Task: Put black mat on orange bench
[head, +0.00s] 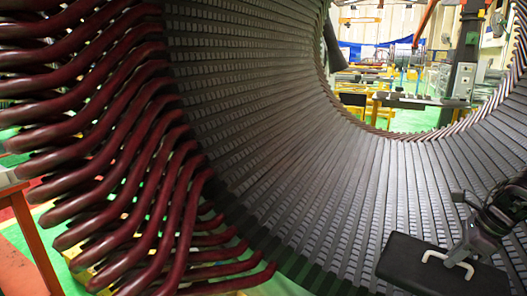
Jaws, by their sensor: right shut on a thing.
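An orange bench-like frame (22,214) shows in part at the lower left edge, beyond the dark red coils. My left gripper is not in view.
The large grey slotted stator (270,110) curves across most of the view. Dark red winding ends (95,120) stick out along its left side. Through the ring's opening I see a green floor (415,119), a dark column (465,50) and yellow frames.

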